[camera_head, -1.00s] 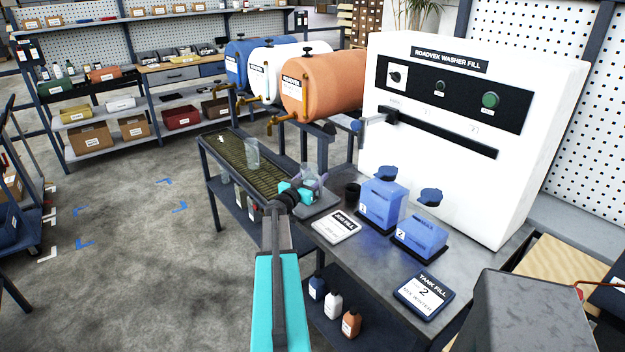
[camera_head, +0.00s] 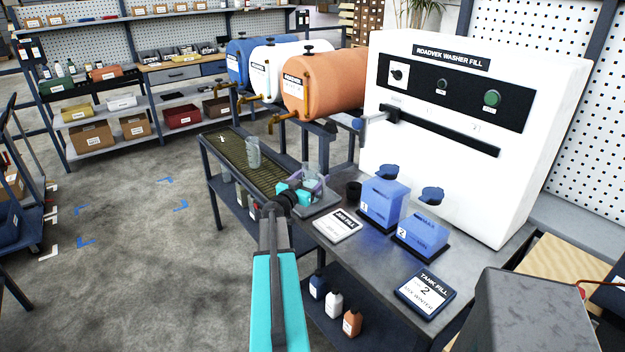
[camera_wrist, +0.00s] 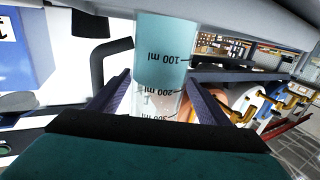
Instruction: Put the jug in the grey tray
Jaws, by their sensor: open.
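A clear jug (camera_head: 311,172) with black volume marks stands at the far side of my gripper, over the grey tray (camera_head: 326,207) on the bench. In the wrist view the jug (camera_wrist: 162,60) fills the space between the two purple fingers, its marks reading 100, 200 and 300 ml. My gripper (camera_head: 308,184) is open, with a finger on each side of the jug. My gripper hides the jug's lower part in the head view, so I cannot tell whether its base touches the tray.
Another clear container (camera_head: 253,152) stands on the slatted drip rack (camera_head: 233,157) under the taps. The white washer-fill machine (camera_head: 450,180) stands behind.

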